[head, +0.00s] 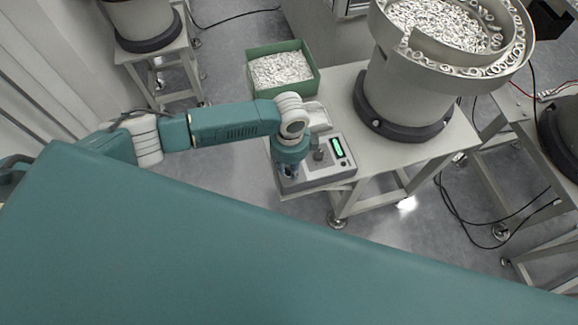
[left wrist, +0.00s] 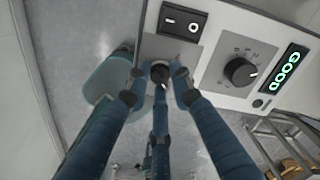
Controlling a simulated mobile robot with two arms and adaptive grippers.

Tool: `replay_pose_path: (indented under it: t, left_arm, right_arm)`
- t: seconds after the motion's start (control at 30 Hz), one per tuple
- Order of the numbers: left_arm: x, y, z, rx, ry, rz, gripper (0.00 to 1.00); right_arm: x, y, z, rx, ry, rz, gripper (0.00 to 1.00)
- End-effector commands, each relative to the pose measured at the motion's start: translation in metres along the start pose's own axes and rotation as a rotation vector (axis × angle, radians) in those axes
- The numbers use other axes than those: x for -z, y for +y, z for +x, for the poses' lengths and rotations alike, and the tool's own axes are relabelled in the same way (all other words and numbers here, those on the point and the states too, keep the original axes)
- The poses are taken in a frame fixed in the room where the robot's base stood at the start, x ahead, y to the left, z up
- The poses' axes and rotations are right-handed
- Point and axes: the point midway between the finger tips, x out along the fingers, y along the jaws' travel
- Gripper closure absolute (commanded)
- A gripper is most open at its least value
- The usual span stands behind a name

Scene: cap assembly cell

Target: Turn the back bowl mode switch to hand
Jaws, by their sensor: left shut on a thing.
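The control box (head: 318,178) of the bowl feeder (head: 400,100) sits at the front left corner of its table. In the left wrist view, the box face (left wrist: 222,75) carries a black rocker switch (left wrist: 183,21), a black numbered dial (left wrist: 240,71) and a green display (left wrist: 289,68) reading GOOD. My left gripper (left wrist: 160,88) has its blue fingers closed around the small black mode switch knob (left wrist: 181,71) near the panel's lower edge. The fingers hide much of the knob, so its setting cannot be read. In the head view this gripper (head: 289,171) points down onto the box. My right gripper is out of view.
A green bin (head: 283,70) of white rings stands left of the feeder. Another feeder on a stand (head: 150,55) is at upper left, and one more table (head: 520,120) is at right. Cables lie on the floor. My teal body fills the foreground.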

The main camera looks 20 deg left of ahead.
Motion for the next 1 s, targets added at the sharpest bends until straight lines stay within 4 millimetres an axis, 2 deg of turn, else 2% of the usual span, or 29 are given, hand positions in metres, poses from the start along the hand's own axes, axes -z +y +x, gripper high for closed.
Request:
replay_pose_path:
  t: [0.03,0.23,0.27,0.33,0.37,0.63,0.73,0.87,1.0]
  left_arm:
    - [0.006,-0.006,-0.004,0.015,0.013,0.006,1.0]
    - [0.007,-0.005,-0.004,0.014,0.014,0.006,1.0]
    - [0.007,-0.005,-0.004,0.014,0.014,0.006,0.76]
    - [0.007,-0.005,-0.004,0.014,0.014,0.005,0.62]
    - [0.006,-0.005,-0.004,0.013,0.014,0.005,0.59]
    - [0.003,-0.002,-0.002,0.005,0.007,0.002,0.59]
    - [0.003,-0.002,-0.008,0.006,0.007,0.001,0.59]
    - [0.003,-0.002,-0.028,0.008,0.007,0.003,0.59]
    - [0.004,-0.003,-0.059,0.01,0.008,0.004,0.59]
  right_arm:
    - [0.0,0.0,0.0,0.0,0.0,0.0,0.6]
    - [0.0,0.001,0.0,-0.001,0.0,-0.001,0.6]
    - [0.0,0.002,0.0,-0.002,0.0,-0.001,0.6]
    - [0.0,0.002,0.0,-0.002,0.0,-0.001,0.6]
    - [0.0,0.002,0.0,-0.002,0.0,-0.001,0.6]
    - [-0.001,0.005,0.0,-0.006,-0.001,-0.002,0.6]
    - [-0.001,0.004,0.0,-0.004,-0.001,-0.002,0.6]
    - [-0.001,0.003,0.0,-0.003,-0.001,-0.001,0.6]
    - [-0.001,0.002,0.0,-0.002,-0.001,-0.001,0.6]
